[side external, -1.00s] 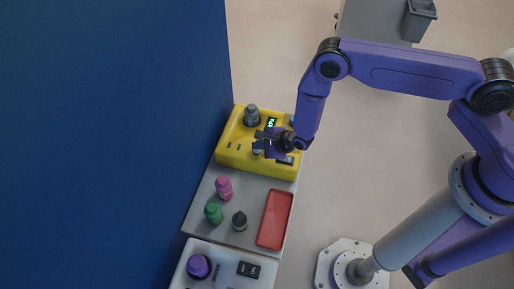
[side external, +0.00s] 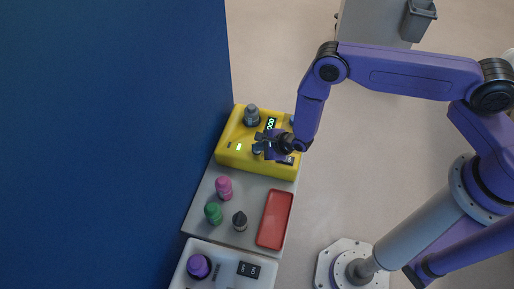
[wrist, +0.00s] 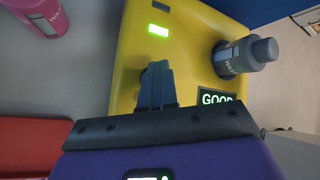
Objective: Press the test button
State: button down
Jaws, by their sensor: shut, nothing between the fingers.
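A yellow tester box (side external: 272,169) stands at the back of the bench. Its display (side external: 271,123) is lit green and reads "GOOD" in the wrist view (wrist: 216,98). A small green lamp (side external: 238,147) glows on its top; it also shows in the wrist view (wrist: 159,30). My gripper (side external: 258,146) is low over the box top, its fingers shut and empty, between the lamp and the display in the wrist view (wrist: 156,72). I cannot make out the test button; the fingers seem to cover that part of the panel. Contact with it cannot be told.
A grey bottle (side external: 252,116) stands on the box near the display. Pink (side external: 224,188), green (side external: 213,213) and dark grey (side external: 239,221) bottles stand in front, beside a red tray (side external: 275,219). A blue wall (side external: 110,140) closes the left.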

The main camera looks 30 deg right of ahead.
jog(key=shift+r, duration=1.2)
jog(key=shift+r, duration=0.1)
jog(key=shift+r, duration=2.4)
jog(key=shift+r, duration=0.1)
notch_tip(320, 180, up, 6)
jog(key=shift+f, duration=0.1)
